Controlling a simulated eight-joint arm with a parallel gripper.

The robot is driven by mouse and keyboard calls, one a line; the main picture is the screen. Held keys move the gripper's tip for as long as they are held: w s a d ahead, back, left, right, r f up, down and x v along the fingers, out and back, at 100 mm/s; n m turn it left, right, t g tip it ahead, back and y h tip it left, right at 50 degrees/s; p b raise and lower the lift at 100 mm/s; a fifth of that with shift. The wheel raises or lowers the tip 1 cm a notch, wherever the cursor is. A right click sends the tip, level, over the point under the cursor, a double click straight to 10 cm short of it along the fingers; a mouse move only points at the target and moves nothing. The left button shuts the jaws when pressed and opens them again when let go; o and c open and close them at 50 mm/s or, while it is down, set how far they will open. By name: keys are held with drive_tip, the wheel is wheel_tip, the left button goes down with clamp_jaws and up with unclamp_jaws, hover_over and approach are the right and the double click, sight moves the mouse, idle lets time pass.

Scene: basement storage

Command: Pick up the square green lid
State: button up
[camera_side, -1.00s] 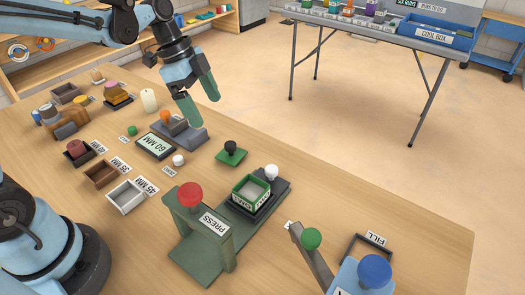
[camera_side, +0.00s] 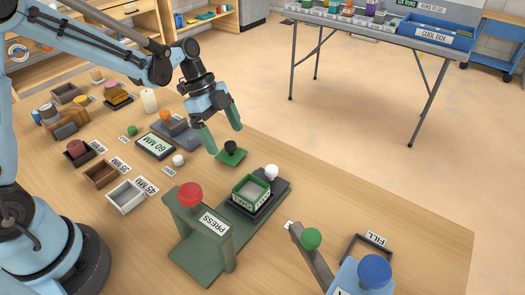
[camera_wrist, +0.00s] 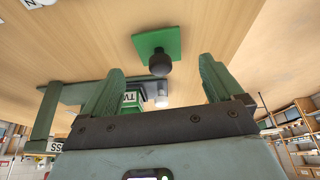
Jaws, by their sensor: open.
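The square green lid (camera_side: 229,158) lies flat on the wooden table, with a dark round knob standing on its middle. In the wrist view the lid (camera_wrist: 152,41) and its knob show ahead, beyond the fingertips and roughly between them. My gripper (camera_side: 222,131) is open and empty, with its green fingers pointing down just above and behind the lid. In the wrist view my gripper (camera_wrist: 159,75) has its two fingers wide apart. The fingers appear apart from the lid.
A green square box (camera_side: 250,192) sits in a dark holder by the green press (camera_side: 206,237) with its red knob. A white knob (camera_side: 271,171) stands close by. A "60 MM" display (camera_side: 156,146) and small trays lie to the left. Table to the lid's right is clear.

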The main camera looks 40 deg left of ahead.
sight(228, 143)
drive_tip(key=shift+x, duration=2.35)
drive_tip(key=c, duration=1.1)
